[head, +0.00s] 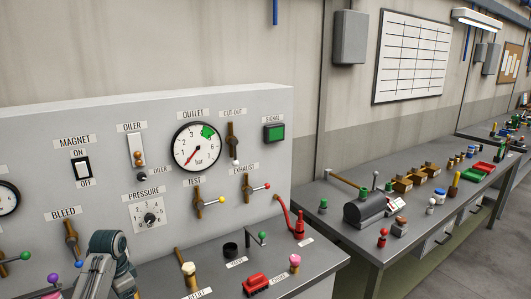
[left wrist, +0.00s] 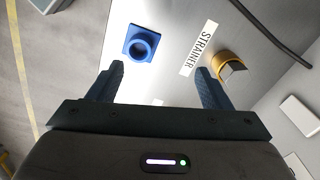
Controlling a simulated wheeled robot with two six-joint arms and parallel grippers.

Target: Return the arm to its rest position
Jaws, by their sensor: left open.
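My left arm (head: 100,262) shows at the bottom left of the head view, in front of the grey control panel (head: 255,110). Its fingertips are not clear there. In the left wrist view my left gripper (left wrist: 160,78) is open, with nothing between its two dark fingers. Beyond the fingers are a blue square fitting with a round hole (left wrist: 141,43) and a label reading STRAINER (left wrist: 198,48). A brass-coloured round fitting (left wrist: 229,66) is beside the right finger. My right gripper is in neither view.
The panel carries a gauge (head: 196,146), valve levers and switches. Its bench holds a red block (head: 256,284) and a red bottle-shaped part (head: 299,225). A workbench (head: 345,212) with several tools stands to the right. Clear floor (head: 480,255) shows at the lower right.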

